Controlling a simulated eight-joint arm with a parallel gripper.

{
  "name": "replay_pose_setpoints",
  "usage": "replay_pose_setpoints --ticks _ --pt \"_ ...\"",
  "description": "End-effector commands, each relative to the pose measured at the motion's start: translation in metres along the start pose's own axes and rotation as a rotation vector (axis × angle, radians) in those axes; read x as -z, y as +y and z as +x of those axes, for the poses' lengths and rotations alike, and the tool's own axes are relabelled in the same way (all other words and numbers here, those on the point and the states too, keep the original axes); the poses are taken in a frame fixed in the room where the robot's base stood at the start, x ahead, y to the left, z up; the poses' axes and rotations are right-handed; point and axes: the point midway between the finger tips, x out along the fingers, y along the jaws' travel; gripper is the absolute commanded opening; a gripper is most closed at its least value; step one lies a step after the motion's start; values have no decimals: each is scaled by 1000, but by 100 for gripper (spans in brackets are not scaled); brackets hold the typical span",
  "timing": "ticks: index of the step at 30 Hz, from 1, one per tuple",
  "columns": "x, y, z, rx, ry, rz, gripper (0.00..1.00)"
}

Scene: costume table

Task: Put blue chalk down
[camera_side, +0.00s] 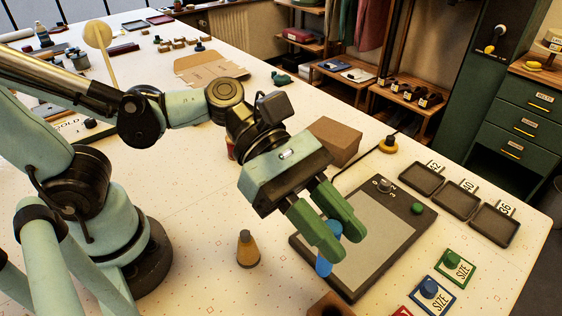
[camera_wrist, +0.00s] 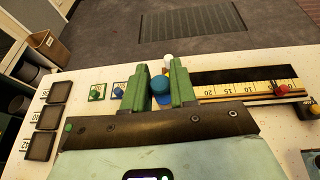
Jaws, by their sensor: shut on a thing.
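The blue chalk (camera_side: 323,263) is a short blue piece held between the green fingers of my gripper (camera_side: 336,243). My gripper is shut on it. In the wrist view its rounded blue end (camera_wrist: 160,86) shows between the two fingers (camera_wrist: 160,95). In the side view its lower part sticks out below the fingers, in front of the grey panel of a dark board (camera_side: 376,230). I cannot tell whether its lower end touches the board. The fingers hide part of the chalk.
Green (camera_side: 455,265) and blue (camera_side: 432,292) size cards with knobs lie right of the board. Dark trays (camera_side: 421,178) line the table's right edge. A cardboard box (camera_side: 335,141) stands behind, and a cone-shaped tan object (camera_side: 247,250) stands left. In the wrist view, a ruler (camera_wrist: 235,90) lies right.

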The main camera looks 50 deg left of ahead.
Motion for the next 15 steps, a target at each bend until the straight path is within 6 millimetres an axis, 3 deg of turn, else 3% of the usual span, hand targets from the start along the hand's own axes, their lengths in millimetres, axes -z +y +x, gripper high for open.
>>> replay_pose_setpoints --ticks 1,6,15 --pt "4 21 -10 -56 0 -23 0" --pt "19 79 -48 -220 0 -91 0" --pt "60 160 -140 -510 0 -210 0"
